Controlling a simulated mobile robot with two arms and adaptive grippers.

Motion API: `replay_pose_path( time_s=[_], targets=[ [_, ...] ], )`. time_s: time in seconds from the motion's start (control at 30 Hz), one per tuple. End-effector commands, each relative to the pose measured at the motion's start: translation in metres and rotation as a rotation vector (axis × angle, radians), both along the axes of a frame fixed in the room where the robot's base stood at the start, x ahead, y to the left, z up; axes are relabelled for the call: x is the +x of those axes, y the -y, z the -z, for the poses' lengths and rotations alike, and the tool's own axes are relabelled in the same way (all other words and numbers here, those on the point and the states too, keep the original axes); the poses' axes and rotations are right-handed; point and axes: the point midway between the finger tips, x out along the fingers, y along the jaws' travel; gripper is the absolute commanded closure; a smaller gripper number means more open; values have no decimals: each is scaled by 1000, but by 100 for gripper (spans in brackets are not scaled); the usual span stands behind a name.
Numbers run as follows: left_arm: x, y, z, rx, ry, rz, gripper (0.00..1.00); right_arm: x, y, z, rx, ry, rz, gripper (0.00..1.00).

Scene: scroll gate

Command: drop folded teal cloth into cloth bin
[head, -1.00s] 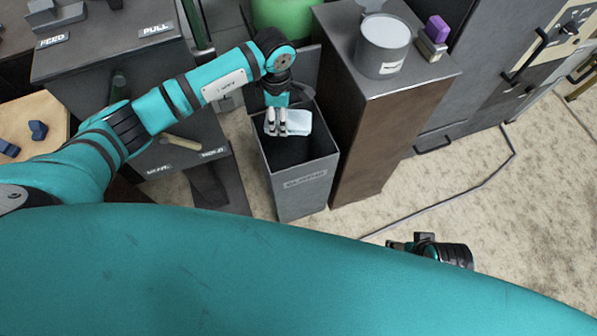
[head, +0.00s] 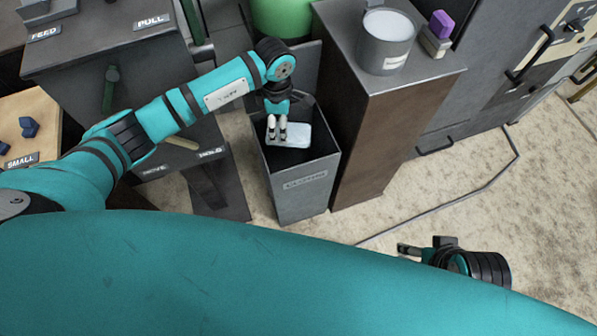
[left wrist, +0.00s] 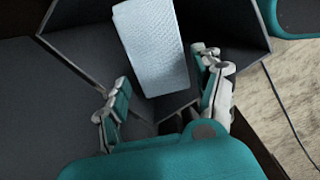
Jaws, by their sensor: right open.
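The folded cloth (head: 293,136), pale blue in these views, shows inside the mouth of the dark grey cloth bin (head: 303,187). In the left wrist view the cloth (left wrist: 153,45) lies beyond and between the fingers, with a gap to the left finger. Whether it is falling or resting cannot be told. My left gripper (head: 277,132) points down into the bin mouth; its fingers stand apart in the left wrist view (left wrist: 163,72). My right gripper (head: 403,249) is open and empty above the floor at the lower right, partly hidden by my body.
A brown-sided cabinet (head: 372,130) stands right beside the bin, with a grey canister (head: 386,42) and a purple block (head: 441,22) on top. A dark cabinet (head: 100,70) is on the left. A cable (head: 440,209) crosses the open floor at right.

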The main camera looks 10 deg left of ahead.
Motion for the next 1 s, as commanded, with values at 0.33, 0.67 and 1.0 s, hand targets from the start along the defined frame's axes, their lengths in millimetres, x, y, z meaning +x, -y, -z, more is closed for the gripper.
replay_pose_path(
  time_s=[0.33,0.67,1.0],
  targets=[
    [0,0,0,0,0,0,14,0,0,0,0,0,0,34],
    [1,0,-38,0,4,2,14,0,0,0,0,1,0,34],
    [0,0,-74,0,1,1,14,0,0,0,0,1,0,34]
  ],
)
